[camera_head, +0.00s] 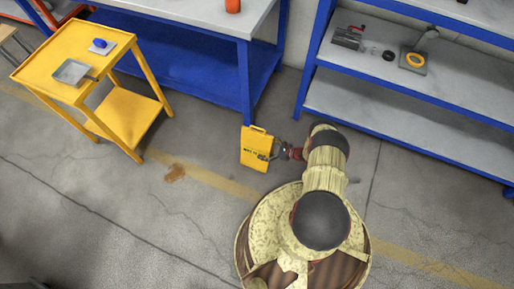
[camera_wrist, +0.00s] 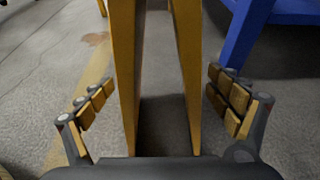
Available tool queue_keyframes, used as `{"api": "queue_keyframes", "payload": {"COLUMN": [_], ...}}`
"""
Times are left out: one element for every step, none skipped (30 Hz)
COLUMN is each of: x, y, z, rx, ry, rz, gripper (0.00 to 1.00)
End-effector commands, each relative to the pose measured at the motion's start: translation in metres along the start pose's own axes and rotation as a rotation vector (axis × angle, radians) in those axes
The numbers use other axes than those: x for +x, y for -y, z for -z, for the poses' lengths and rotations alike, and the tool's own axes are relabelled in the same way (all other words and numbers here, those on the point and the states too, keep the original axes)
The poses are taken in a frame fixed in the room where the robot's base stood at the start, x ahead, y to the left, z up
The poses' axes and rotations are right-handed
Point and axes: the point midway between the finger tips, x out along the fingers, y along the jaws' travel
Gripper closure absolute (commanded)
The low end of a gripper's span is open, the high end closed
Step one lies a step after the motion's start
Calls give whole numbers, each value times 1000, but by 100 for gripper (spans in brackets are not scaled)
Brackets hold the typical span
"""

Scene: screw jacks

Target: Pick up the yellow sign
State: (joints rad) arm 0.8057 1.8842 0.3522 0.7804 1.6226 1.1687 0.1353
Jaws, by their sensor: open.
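The yellow sign (camera_head: 253,147) stands on the floor in the head view, a folding floor sign with a handle cut-out at the top and dark lettering. In the wrist view its two yellow panels (camera_wrist: 126,75) show nearly edge-on, with a gap between them. My gripper (camera_head: 270,155) is at the right side of the sign. In the wrist view my gripper (camera_wrist: 161,82) is open, with one finger outside each panel. Gaps show between the fingers and the panels, so I see no grip. The sign's top is out of the wrist view.
A yellow cart (camera_head: 148,77) with a tray and a blue object stands to the left. A blue workbench (camera_head: 250,85) is behind the sign. A blue-framed shelf (camera_head: 350,98) with tools stands at the right. A brown stain (camera_head: 175,173) lies on the open floor left of the sign.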

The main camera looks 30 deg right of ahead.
Motion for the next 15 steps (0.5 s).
{"api": "queue_keyframes", "payload": {"x": [10, 14, 19, 22, 25, 27, 29, 30, 30, 30, 30, 30, 30, 30, 30], "y": [0, 0, 0, 0, 0, 0, 1, 1, 1, 1, 1, 1, 1, 1, 1], "z": [4, 4, 4, 3, 3, 2, 2, 2, 2, 1, 1, 1, 1, 1, 1], "rx": [-2, -1, -1, -1, -2, -2, -2, -2, -1, -1, -1, -1, -1, -1, -1], "ry": [0, -1, -1, -1, -1, -1, -1, -1, -1, -1, -1, -1, -1, -1, -1], "rz": [-4, -4, -4, -4, -3, -3, -2, -2, -1, -1, -1, -1, -1, -1, -1], "gripper": [10, 10, 10, 10, 10, 10, 10, 10, 10, 10, 10, 10, 10, 10, 11]}}
